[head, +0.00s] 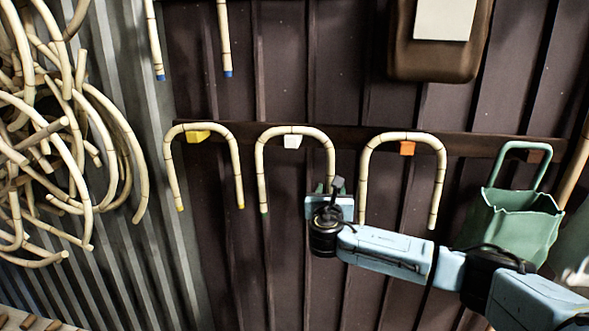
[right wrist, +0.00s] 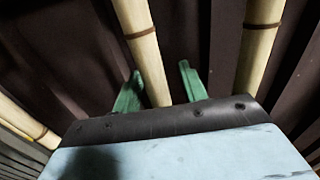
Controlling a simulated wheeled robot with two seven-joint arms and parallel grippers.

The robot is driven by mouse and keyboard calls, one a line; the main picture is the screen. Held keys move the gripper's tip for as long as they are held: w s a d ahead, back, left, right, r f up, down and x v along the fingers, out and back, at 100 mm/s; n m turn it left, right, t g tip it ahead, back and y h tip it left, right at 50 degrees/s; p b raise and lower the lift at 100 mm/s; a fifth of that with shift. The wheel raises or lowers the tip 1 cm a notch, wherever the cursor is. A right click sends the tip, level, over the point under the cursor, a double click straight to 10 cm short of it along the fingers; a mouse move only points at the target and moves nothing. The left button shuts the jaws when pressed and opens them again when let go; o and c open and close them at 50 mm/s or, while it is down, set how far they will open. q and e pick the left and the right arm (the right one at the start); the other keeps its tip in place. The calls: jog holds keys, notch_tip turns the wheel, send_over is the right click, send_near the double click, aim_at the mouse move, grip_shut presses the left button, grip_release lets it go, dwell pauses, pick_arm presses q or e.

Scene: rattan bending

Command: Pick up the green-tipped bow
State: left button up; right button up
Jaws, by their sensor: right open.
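The green-tipped bow (head: 296,130) is an upside-down U of pale rattan hung over a white peg (head: 292,142). Its left leg ends in a green tip (head: 264,210); its right leg's lower end is hidden behind my right gripper (head: 331,187). That gripper is open at this right leg. In the right wrist view, a rattan leg (right wrist: 147,60) runs down between the two green fingers (right wrist: 160,78); I cannot tell how deep it sits between them. My left gripper is not in view.
A yellow-tipped bow (head: 203,126) hangs on a yellow peg to the left. Another bow (head: 403,136) hangs on an orange peg, its left leg close to my right gripper. A green bag (head: 520,225) is at right, coiled rattan (head: 110,120) at left.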

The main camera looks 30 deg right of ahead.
grip_shut()
dwell(0.3)
jog(key=shift+r, duration=0.1)
